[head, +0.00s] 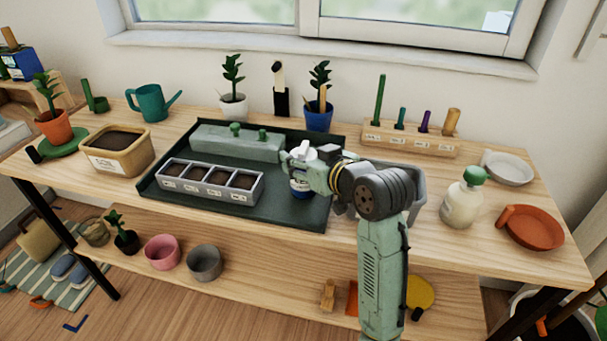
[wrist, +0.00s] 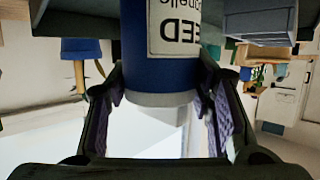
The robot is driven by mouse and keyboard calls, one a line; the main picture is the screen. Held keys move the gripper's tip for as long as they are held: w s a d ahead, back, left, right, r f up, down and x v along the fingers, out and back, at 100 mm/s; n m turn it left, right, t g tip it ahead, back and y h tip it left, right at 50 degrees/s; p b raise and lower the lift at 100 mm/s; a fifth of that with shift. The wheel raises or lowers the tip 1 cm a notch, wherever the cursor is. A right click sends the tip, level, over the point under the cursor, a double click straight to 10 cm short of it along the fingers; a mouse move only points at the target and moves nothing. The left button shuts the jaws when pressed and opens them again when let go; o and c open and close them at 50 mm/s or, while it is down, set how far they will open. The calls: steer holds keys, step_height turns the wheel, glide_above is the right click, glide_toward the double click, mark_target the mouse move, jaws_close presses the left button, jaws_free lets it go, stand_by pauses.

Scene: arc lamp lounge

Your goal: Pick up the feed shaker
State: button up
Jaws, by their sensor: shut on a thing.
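The feed shaker (head: 301,188) is a small blue and white container at the right part of the dark green tray (head: 300,213) in the head view. In the wrist view the shaker (wrist: 134,50) shows large and upside down, with a blue body, a white label with "FEED" lettering and a pale grey band. My gripper (head: 300,162) is shut on the shaker, with one finger on each side in the wrist view (wrist: 163,92). My gripper and arm partly cover it in the head view. I cannot tell whether its base touches the tray.
A four-cell seed box (head: 210,190) stands left of the shaker, with a long green rack (head: 225,142) behind it. A grey bin (head: 412,190) is close on the right, partly behind my arm. A blue plant pot (head: 319,118) stands behind.

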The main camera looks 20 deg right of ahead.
mark_target(304, 148)
steer(key=shift+c, duration=0.4)
steer(key=shift+r, duration=0.9)
steer(key=shift+s+r+b, duration=0.25)
steer(key=shift+r+b, duration=0.25)
steer(key=shift+r, duration=0.4)
steer(key=s+a+b, duration=0.1)
steer(key=s+b, duration=0.2)
steer(key=s, duration=0.4)
steer(key=s+a+r+b, duration=0.1)
steer(key=s+b, duration=0.2)
steer(key=s, duration=0.5)
steer(key=shift+s+a+r, duration=0.2)
steer(key=shift+a, duration=0.1)
